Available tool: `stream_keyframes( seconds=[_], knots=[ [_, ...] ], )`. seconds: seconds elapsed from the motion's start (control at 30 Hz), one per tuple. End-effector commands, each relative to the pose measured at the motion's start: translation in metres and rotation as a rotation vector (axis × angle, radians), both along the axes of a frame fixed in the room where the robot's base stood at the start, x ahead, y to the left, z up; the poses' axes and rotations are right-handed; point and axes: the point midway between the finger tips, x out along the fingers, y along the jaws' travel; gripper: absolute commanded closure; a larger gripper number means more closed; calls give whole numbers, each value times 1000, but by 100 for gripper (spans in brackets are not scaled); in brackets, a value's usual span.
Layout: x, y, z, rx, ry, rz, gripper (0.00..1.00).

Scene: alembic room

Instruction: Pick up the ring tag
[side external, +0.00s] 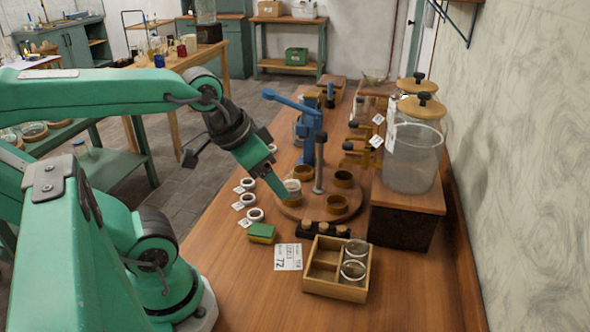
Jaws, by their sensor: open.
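Several white rings with small paper tags stand in a row on the wooden bench, left of the round wooden stand: a near ring tag (255,214), a middle one (249,199) and a far one (247,184). I cannot tell which one the task means. My green gripper (281,194) points down, to the right of the rings and beside the stand's left edge. It is open, though the gap between its fingers is hard to see. No ring shows between the fingers. A pale cup (292,186) is just beside the fingertips.
A green-yellow sponge (261,233), a printed card (288,257) and a divided wooden box (334,293) are nearer. Large glass jars (411,158) stand at right. The bench front is clear.

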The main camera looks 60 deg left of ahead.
Motion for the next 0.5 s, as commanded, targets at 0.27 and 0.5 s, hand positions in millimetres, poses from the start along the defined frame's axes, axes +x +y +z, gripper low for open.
stream_keyframes(
  seconds=[0.27,0.5],
  knots=[
    [1,1,0,1,3,4,35],
    [14,15,-4,9,42,42,35]
  ],
)
